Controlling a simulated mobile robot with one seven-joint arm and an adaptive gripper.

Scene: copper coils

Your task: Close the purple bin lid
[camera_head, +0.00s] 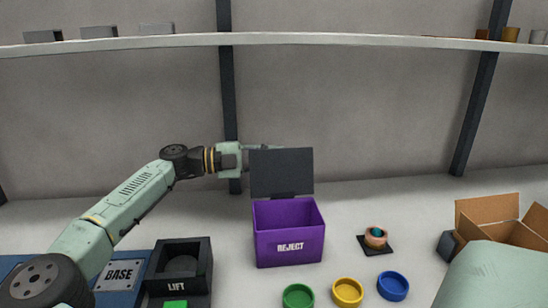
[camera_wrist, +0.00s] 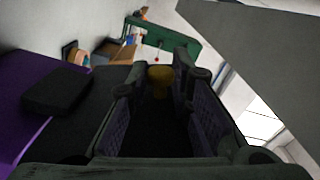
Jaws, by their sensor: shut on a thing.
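The purple bin (camera_head: 290,246), marked REJECT, stands on the table in the head view. Its dark grey lid (camera_head: 281,172) is up, standing nearly upright at the bin's back edge, and the bin's top is open. My arm reaches in from the left, and its end goes behind the lid, where the fingers are hidden from the head view. In the wrist view my gripper (camera_wrist: 160,98) is at the dark lid (camera_wrist: 82,128) and shut on it; the exact contact is too dark to see. Purple bin wall (camera_wrist: 22,95) shows at the left there.
Green (camera_head: 298,297), yellow (camera_head: 347,291) and blue (camera_head: 392,285) round dishes sit in front of the bin. A copper coil (camera_head: 376,237) on a dark pad is to its right. A cardboard box (camera_head: 488,216) stands farther right, a black LIFT holder (camera_head: 179,254) left.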

